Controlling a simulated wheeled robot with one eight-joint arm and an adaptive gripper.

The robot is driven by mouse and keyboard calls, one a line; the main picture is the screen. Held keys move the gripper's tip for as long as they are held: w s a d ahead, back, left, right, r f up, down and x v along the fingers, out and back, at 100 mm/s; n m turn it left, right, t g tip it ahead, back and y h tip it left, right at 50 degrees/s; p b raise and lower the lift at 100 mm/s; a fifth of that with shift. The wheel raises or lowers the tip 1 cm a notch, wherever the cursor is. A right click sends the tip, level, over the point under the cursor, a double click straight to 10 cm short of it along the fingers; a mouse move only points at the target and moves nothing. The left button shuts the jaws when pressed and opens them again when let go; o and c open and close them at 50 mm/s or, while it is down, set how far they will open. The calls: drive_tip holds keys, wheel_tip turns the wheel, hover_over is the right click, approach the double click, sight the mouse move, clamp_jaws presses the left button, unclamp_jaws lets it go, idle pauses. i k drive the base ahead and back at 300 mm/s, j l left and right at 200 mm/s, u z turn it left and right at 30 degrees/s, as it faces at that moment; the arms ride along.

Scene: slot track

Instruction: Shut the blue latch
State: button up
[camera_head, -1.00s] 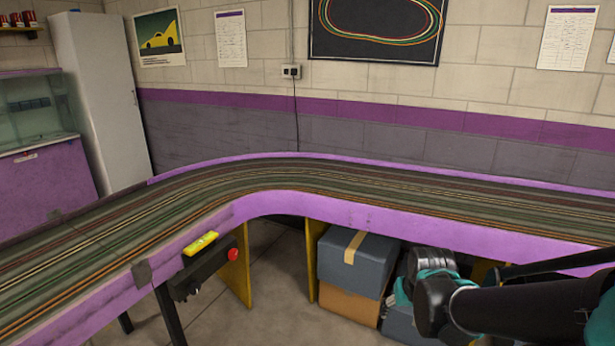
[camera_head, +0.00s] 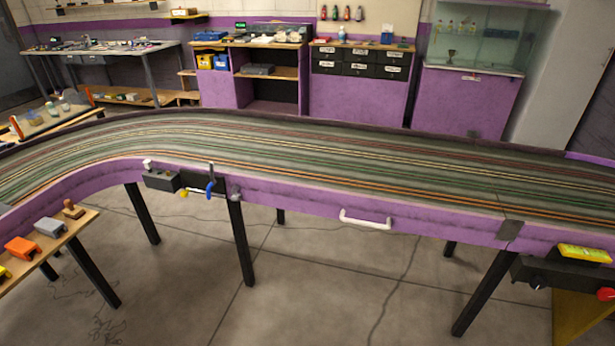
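The blue latch (camera_head: 210,188) is on the purple side of the slot track (camera_head: 330,206), left of the middle of the head view. It is small, and a grey upright piece shows above it. I cannot tell its exact position from here. A yellow knob (camera_head: 184,194) sits just left of it, beside a dark box (camera_head: 161,181). My gripper is outside the current head view.
A white handle (camera_head: 365,220) is on the track side. A black box with a red button (camera_head: 606,294) is at right. Black legs (camera_head: 240,245) stand below. A wooden shelf with cars (camera_head: 50,240) is at left. The floor in front is clear.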

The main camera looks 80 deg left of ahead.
sight(213, 182)
drive_tip(key=u, duration=3.6)
drive_tip(key=i+j+z, duration=0.1)
drive_tip(key=i+j, duration=0.15)
drive_tip(key=i, duration=0.2)
drive_tip(key=i+j, duration=0.3)
drive_tip(key=i, duration=0.15)
drive_tip(key=z, duration=0.05)
